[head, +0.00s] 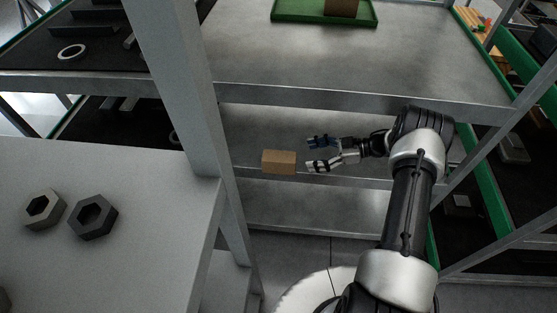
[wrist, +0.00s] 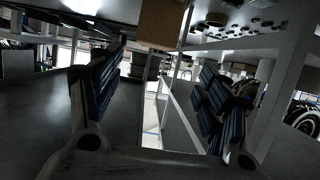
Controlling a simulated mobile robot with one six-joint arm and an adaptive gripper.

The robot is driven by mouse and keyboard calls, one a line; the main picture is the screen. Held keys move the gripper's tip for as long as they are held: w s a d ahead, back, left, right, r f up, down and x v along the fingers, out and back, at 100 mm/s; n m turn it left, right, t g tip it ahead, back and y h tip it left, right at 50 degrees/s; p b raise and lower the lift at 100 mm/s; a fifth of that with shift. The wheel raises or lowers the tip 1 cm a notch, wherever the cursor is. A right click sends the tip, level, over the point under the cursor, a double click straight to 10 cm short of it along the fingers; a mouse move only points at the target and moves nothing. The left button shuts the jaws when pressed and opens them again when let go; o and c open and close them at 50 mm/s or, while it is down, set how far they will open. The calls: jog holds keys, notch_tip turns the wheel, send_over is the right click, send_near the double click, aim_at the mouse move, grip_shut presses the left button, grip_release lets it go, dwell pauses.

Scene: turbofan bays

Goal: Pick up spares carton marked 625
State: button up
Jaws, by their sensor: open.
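A small brown carton (head: 279,162) sits near the front edge of the middle shelf (head: 250,125) in the head view. No marking is readable on it. My gripper (head: 309,154) is open and empty, just right of the carton, with its fingers pointing left towards it. There is a small gap between the fingertips and the carton. In the wrist view a brown carton (wrist: 162,22) shows at the top, beyond and between the open fingers of my gripper (wrist: 162,75), partly cut off by the frame.
The upper shelf (head: 340,60) overhangs the carton's shelf and holds a green tray (head: 300,18) with a brown box (head: 342,7). A grey rack post (head: 180,80) stands left of the carton. Two hex nuts (head: 93,218) lie on the left grey surface (head: 130,260). A lower shelf (head: 310,210) looks bare.

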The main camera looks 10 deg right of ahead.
aim_at(280, 156)
jog(key=b+x, duration=0.1)
jog(key=x, duration=0.5)
jog(key=shift+w+a+f, duration=0.1)
jog(key=shift+a+f, duration=0.1)
jog(key=shift+a, duration=0.1)
jog(key=shift+w+b+x, duration=0.2)
jog(key=shift+b+x, duration=0.45)
jog(key=shift+x, duration=0.9)
jog(key=shift+w+b+x, duration=0.2)
jog(key=shift+b+x, duration=0.45)
jog(key=shift+x, duration=0.85)
jog(key=shift+d+r, duration=0.1)
jog(key=shift+r, duration=0.1)
jog(key=c, duration=1.4)
